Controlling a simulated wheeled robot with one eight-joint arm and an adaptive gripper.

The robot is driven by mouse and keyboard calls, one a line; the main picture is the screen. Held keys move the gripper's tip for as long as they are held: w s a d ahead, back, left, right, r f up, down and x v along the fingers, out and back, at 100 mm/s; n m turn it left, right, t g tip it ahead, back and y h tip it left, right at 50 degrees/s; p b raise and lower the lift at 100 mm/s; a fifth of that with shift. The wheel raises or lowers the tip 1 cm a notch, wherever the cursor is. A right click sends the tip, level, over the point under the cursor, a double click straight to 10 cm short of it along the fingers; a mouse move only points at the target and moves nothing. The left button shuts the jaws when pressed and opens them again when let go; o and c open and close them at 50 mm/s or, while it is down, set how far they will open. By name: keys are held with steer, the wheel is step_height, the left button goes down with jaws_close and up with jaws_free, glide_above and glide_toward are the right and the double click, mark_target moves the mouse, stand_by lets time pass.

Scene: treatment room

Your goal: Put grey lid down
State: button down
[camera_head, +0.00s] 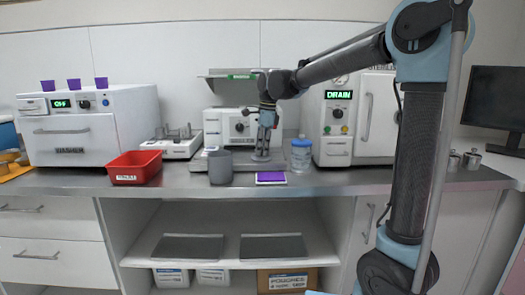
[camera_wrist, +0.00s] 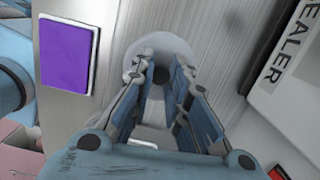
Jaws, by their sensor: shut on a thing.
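My gripper (camera_head: 262,148) points down over the middle of the counter and is shut on the grey lid. The round grey lid (camera_wrist: 180,47) shows at the fingertips (camera_wrist: 162,75) in the wrist view, with a dark centre between them. In the head view the lid (camera_head: 261,157) is a small pale disc low under the fingers, close to the counter. Whether it touches the surface I cannot tell. The fingers hide part of it.
A purple pad (camera_head: 270,178) lies just in front on the counter. A grey cup (camera_head: 220,168) stands to the left, and a clear jar with a blue top (camera_head: 300,157) to the right. The sealer (camera_head: 240,128) is behind. A red bin (camera_head: 135,168) stands further left.

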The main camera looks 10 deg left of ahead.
steer(key=shift+f, duration=0.2)
steer(key=c, duration=1.6)
jaws_free()
steer(key=shift+o, duration=0.2)
steer(key=shift+r, duration=0.15)
step_height(320, 180, up, 12)
steer(key=d, duration=0.1)
steer(key=shift+w+d, duration=0.15)
steer(key=shift+d, duration=0.15)
